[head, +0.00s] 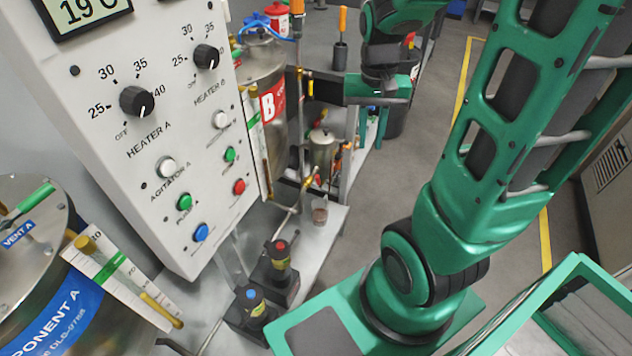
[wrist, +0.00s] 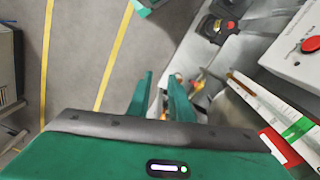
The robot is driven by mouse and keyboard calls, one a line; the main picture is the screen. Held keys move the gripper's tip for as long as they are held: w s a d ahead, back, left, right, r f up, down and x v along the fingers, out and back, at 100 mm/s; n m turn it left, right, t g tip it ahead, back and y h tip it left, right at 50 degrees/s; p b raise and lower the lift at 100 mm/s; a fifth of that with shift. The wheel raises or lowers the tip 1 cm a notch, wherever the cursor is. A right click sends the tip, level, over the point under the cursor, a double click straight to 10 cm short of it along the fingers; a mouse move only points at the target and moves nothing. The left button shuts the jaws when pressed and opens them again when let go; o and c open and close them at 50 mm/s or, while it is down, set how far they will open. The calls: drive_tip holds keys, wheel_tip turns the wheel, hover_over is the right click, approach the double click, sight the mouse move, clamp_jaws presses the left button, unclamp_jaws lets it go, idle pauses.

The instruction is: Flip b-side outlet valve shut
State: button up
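Tank B (head: 258,62), a steel vessel with a red B label (head: 271,104), stands behind the control panel. Brass fittings and a small orange-red part (head: 317,180) show low beside it; this looks like the outlet valve area, but I cannot make out the handle's position. My gripper (wrist: 161,76) is open in the wrist view, its two green fingers apart. Small orange and brass parts lie beyond and beside the right finger, partly hidden by it. I see nothing held between the fingers. In the head view my gripper is beyond and to the right of tank B.
The control panel (head: 150,150) fills the left, with tank A (head: 35,285) below it. Two pumps with blue and red caps (head: 280,262) stand on the bench. A small steel pot (head: 322,148) is near the fittings.

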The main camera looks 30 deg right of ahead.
drive_tip(key=w+a+f, duration=0.1)
drive_tip(key=w+f, duration=0.5)
drive_tip(key=w, duration=0.2)
drive_tip(key=m, duration=0.2)
hover_over(318, 186)
wheel_tip(318, 186, down, 10)
drive_tip(key=shift+w+a+r, duration=0.1)
drive_tip(key=shift+a, duration=0.05)
drive_tip(key=shift+w+f, duration=0.15)
drive_tip(key=shift+f, duration=0.45)
drive_tip(key=f, duration=1)
drive_tip(key=shift+s, duration=0.2)
drive_tip(key=shift+c, duration=0.2)
clamp_jaws()
